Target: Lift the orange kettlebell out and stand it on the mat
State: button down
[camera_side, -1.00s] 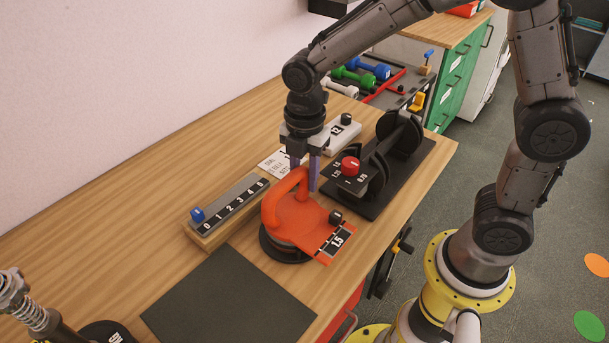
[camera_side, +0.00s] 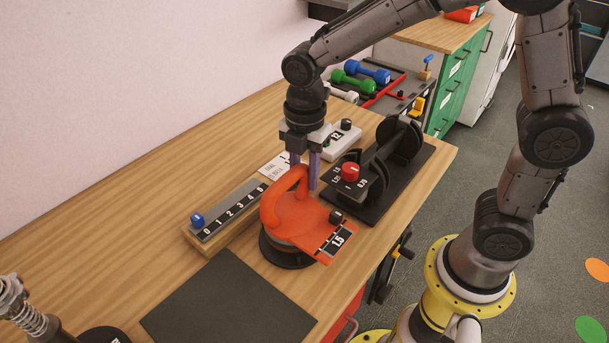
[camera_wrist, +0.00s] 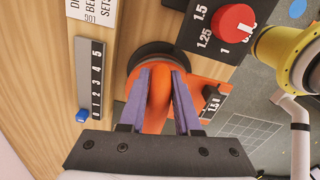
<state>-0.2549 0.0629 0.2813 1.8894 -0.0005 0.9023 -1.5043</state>
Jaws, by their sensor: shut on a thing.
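The orange kettlebell (camera_side: 278,214) has a loop handle and a flat orange part marked 1.5 at its right. It is above a dark round base (camera_side: 283,253) on the wooden table. My gripper (camera_side: 305,172) is over it and shut on the handle. In the wrist view, the purple fingers of my gripper (camera_wrist: 159,90) flank the orange handle (camera_wrist: 160,95). The dark mat (camera_side: 228,301) lies flat and bare in front of the kettlebell, toward the bottom of the side view.
A numbered scale block (camera_side: 233,207) with a blue knob stands left of the kettlebell. A black dumbbell stand (camera_side: 395,170) with a red dial (camera_side: 350,169) is close on the right. A white block (camera_side: 340,142) stands behind. The table at left is clear.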

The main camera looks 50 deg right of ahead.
aim_at(304, 160)
jog(key=shift+a+r, duration=0.1)
jog(key=shift+r, duration=3.15)
jog(key=shift+m, duration=0.3)
jog(key=shift+r, duration=0.1)
jog(key=shift+w+a+r+m, duration=0.15)
jog(key=shift+w+m, duration=0.2)
jog(key=shift+m, duration=0.15)
jog(key=a+f, duration=0.1)
jog(key=a, duration=0.9)
jog(key=a+f+n, duration=0.1)
jog(key=a+f, duration=0.1)
jog(key=a, duration=0.8)
jog(key=shift+s+a+f, duration=0.15)
jog(key=shift+a+f, duration=0.15)
jog(key=shift+a, duration=0.05)
jog(key=shift+y, duration=0.3)
